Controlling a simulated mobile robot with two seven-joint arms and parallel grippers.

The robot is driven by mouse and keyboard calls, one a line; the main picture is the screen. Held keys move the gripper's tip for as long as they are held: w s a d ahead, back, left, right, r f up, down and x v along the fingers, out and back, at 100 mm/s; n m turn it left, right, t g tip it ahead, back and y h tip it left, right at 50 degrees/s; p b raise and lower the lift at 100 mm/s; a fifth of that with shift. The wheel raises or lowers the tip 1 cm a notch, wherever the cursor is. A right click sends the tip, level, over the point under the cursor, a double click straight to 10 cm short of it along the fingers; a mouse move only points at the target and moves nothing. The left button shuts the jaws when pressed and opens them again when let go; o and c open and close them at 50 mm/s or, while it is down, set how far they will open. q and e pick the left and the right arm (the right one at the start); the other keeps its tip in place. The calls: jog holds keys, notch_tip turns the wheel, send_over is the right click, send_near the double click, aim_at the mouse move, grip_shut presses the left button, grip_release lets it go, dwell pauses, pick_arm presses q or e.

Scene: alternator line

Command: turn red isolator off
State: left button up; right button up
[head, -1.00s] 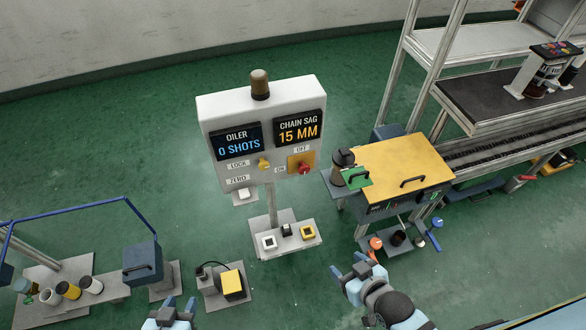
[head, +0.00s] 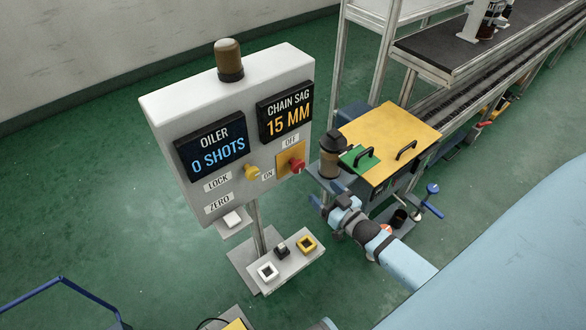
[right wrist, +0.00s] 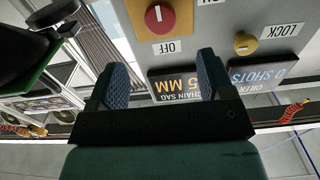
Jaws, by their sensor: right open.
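The red isolator knob (head: 297,165) sits on a yellow plate at the lower right of the white panel (head: 170,120), with OFF above it and ON to its left. In the right wrist view the panel is upside down; the red knob (right wrist: 160,18) shows a white mark, and I cannot tell its setting for sure. My right gripper (head: 328,195) is open and empty, below and right of the knob, apart from it. In the right wrist view its fingers (right wrist: 163,75) stand apart, with the knob beyond their tips. My left gripper is not clearly in view.
A yellow selector knob (head: 252,172) is left of the isolator. A brown beacon (head: 229,60) tops the panel. A yellow-topped bench (head: 385,135) with a green-plated handle and a dark cylinder (head: 331,150) stands close right. Pedestal buttons (head: 267,271) are below.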

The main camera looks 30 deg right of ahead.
aim_at(300, 168)
jog(key=w, duration=0.8)
jog(key=w+a+b, duration=0.1)
jog(key=w, duration=0.4)
jog(key=shift+s, duration=0.1)
jog(key=c, duration=0.9)
